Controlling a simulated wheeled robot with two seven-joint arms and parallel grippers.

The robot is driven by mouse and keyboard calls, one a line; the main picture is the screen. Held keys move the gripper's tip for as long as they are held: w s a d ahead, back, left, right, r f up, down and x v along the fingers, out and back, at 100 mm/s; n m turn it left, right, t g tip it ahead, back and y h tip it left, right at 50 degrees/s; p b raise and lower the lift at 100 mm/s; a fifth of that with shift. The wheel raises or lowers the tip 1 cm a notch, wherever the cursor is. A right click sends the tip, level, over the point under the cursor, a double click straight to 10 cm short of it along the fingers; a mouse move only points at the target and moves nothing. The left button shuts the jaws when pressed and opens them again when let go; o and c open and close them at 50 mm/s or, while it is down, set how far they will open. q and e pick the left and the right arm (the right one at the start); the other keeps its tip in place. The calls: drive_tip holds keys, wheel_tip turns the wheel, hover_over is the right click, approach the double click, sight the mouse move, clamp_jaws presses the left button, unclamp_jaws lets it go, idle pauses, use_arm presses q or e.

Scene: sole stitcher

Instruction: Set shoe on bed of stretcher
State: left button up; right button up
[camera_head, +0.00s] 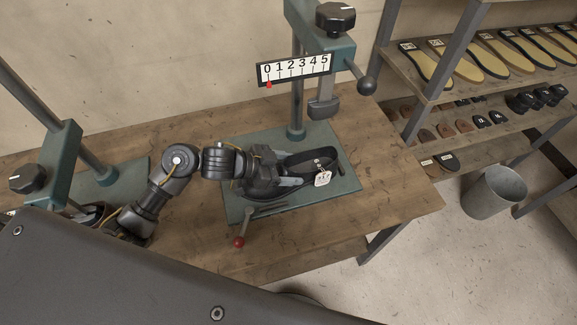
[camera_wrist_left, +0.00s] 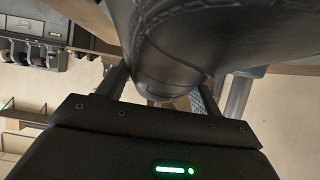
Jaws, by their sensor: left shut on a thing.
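A dark shoe (camera_head: 308,160) with a white tag (camera_head: 322,178) is over the green bed (camera_head: 345,183) of the stretcher on the bench. My left gripper (camera_head: 283,180) is shut on the shoe, with the arm reaching in from the left. In the left wrist view the dark shoe (camera_wrist_left: 195,45) fills the space between the two fingers (camera_wrist_left: 163,92). I cannot tell whether the shoe touches the bed. The stretcher's scale (camera_head: 295,69) reads 0 to 5, with a red marker at 0. My right gripper is not in view.
A lever with a red knob (camera_head: 239,241) sticks out at the bed's front. A second green machine (camera_head: 62,165) stands at the left. Shelves with soles (camera_head: 495,55) and a metal bucket (camera_head: 494,192) are at the right. The bench (camera_head: 400,190) is clear right of the bed.

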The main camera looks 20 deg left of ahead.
use_arm(q)
drive_tip(key=shift+r+p, duration=0.1)
drive_tip(key=shift+p, duration=0.25)
idle(0.4)
drive_tip(key=o, duration=1.3)
drive_tip(key=shift+s, duration=0.1)
drive_tip(key=shift+o, duration=0.2)
wheel_tip(320, 180, up, 4)
drive_tip(key=p, duration=0.5)
drive_tip(key=s+d+r+p, duration=0.3)
drive_tip(key=s+r+p, duration=0.6)
drive_tip(key=s+p, duration=0.3)
drive_tip(key=shift+s+d, duration=0.25)
drive_tip(key=shift+s, duration=0.5)
